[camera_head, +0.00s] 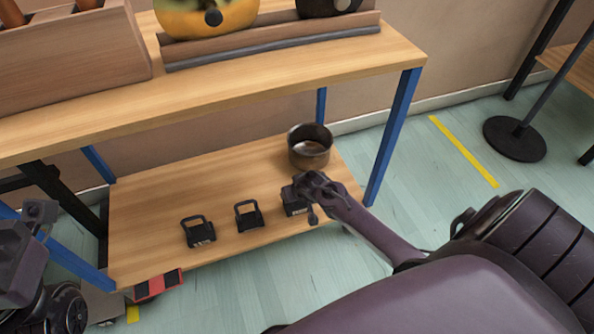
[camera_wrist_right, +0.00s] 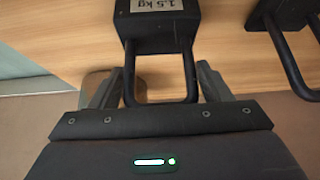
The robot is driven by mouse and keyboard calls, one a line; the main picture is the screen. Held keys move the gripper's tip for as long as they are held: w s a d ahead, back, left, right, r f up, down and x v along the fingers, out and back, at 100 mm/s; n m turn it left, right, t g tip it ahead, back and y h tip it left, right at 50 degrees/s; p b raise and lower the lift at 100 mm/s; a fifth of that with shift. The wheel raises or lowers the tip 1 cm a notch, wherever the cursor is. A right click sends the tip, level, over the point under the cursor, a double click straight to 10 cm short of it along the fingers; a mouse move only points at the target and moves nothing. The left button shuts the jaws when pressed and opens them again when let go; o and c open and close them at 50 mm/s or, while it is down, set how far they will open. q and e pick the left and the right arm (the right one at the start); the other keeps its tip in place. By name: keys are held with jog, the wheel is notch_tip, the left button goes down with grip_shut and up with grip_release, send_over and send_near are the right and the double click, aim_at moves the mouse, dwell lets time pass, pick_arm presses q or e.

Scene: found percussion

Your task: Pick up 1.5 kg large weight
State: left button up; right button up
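The 1.5 kg large weight (camera_wrist_right: 165,32) is a dark block with a loop handle and a pale label reading "1.5 kg" upside down in the right wrist view. In the head view it is the rightmost weight (camera_head: 295,204) on the lower shelf, partly hidden by my right gripper (camera_head: 315,188). In the right wrist view my right gripper (camera_wrist_right: 158,88) is open, with one finger on each side of the handle. The fingers are close to the handle's sides; contact is unclear. My left gripper (camera_head: 38,214) is at the left edge, away from the weights, its opening unclear.
Two other dark handled weights, the middle one (camera_head: 249,215) and the left one (camera_head: 198,231), stand on the lower shelf (camera_head: 150,215). A metal pot (camera_head: 309,146) stands close behind the large weight. The upper tabletop (camera_head: 240,82) and a blue leg (camera_head: 394,135) flank the space.

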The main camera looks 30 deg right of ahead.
jog(key=c, duration=1.4)
jog(key=shift+w+r, duration=0.15)
jog(key=shift+r, duration=0.05)
grip_shut()
